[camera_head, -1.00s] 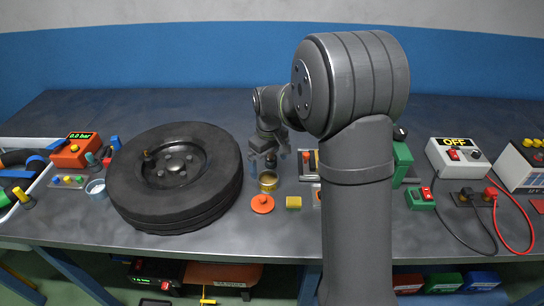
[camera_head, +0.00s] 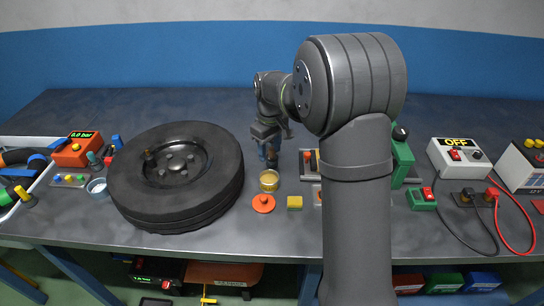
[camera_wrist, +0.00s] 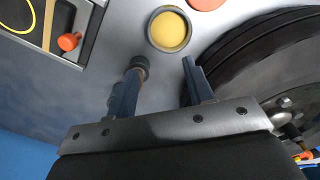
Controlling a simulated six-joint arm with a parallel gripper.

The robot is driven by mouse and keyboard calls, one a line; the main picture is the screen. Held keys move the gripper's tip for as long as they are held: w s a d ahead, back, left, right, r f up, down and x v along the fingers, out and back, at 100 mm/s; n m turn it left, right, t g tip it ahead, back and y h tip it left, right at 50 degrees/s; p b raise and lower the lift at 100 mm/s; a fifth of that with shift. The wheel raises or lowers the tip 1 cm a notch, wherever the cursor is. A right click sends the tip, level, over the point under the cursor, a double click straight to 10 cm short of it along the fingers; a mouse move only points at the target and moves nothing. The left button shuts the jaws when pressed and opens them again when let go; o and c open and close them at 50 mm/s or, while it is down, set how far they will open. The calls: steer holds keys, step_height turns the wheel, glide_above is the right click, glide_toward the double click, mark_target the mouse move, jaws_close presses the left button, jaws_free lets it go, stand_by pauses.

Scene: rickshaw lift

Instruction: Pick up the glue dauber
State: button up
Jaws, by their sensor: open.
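A small dark knobbed piece, which I take for the glue dauber (camera_wrist: 138,65), shows at the tip of the left finger in the wrist view. In the head view it is a small dark shape (camera_head: 272,161) just below my gripper, behind the glue tin. My gripper (camera_wrist: 161,75) has two blue fingers, spread apart, with bare table between them. The dark piece is close to the left finger; I cannot tell whether they touch. The open tin (camera_wrist: 168,30) with yellow contents lies just past the fingertips; it also shows in the head view (camera_head: 268,181).
The large black tyre (camera_head: 174,205) lies left of the tin. An orange disc (camera_head: 263,204) and a yellow block (camera_head: 294,203) are in front. A tool tray (camera_wrist: 88,30) with an orange-ended tool is to the left in the wrist view. The table behind is clear.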

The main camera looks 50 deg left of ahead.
mark_target(272, 148)
steer(key=w+a+r+n, duration=0.3)
steer(key=w+a+r, duration=0.2)
steer(key=r, duration=0.5)
steer(key=f, duration=1.6)
steer(key=shift+w+d+f, duration=0.15)
steer(key=shift+d+f, duration=0.05)
steer(key=shift+f, duration=0.1)
jaws_close()
